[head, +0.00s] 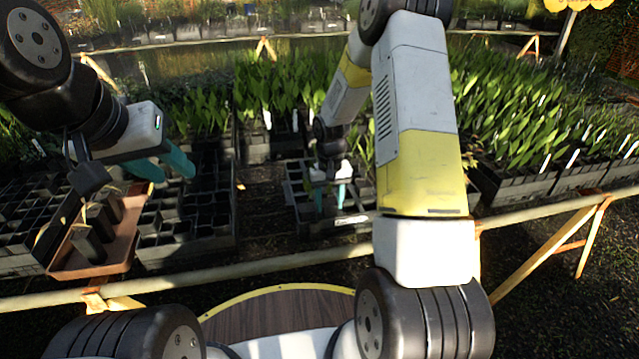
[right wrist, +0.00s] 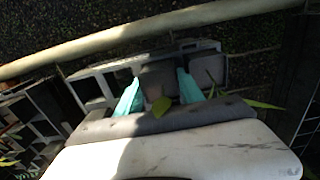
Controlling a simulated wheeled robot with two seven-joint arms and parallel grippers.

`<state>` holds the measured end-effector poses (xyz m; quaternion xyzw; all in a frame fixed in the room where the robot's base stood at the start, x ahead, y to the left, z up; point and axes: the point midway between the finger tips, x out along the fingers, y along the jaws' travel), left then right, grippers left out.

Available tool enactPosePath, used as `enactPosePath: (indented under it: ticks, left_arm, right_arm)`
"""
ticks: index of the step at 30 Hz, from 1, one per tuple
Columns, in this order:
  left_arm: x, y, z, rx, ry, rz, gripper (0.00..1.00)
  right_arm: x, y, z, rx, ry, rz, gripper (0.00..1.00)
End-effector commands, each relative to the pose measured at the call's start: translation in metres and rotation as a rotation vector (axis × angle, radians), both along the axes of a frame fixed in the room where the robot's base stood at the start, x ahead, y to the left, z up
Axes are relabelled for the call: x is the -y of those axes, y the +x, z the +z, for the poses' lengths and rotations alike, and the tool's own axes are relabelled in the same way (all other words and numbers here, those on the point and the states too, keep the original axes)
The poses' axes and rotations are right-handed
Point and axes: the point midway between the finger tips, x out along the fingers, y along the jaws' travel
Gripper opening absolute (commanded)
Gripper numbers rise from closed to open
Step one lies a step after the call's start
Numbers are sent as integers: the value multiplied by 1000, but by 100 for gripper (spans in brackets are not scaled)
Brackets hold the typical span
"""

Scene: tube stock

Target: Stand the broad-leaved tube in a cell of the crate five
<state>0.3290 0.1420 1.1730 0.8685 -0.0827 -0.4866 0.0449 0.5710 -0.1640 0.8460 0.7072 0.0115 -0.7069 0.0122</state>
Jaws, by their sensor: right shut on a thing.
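My right gripper (head: 330,198) points down over a small black crate (head: 345,226) with a pale label, in the middle of the head view. In the right wrist view its teal fingers (right wrist: 158,92) are shut on a grey tube (right wrist: 157,78); a broad green leaf (right wrist: 161,106) shows in front of it. The crate's rim (right wrist: 92,92) lies around and below the fingers. I cannot tell how deep the tube is in a cell. My left gripper (head: 166,168) is open and empty, above black crates at the left.
A terracotta tray (head: 118,250) with several dark tubes stands at the left. Black celled crates (head: 205,205) lie beside it. Crates of leafy plants (head: 520,110) fill the back and right. A pale rail (head: 250,265) runs along the bench front. Another grey tube (right wrist: 208,68) stands beside the held one.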

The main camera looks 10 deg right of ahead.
Motion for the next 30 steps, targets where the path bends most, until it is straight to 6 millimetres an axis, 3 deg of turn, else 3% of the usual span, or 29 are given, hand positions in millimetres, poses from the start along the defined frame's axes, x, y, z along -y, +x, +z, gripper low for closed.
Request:
enactPosePath:
  ticks: [21,22,26,30]
  left_arm:
    - [0,0,0,0,0,0,36]
    - [0,0,0,0,0,0,36]
    - [0,0,0,0,0,0,36]
    - [0,0,0,0,0,0,36]
  right_arm:
    - [0,0,-6,0,0,1,0]
    - [0,0,-6,0,0,1,47]
    - [0,0,-6,0,0,1,70]
    - [-1,0,-6,0,1,1,70]
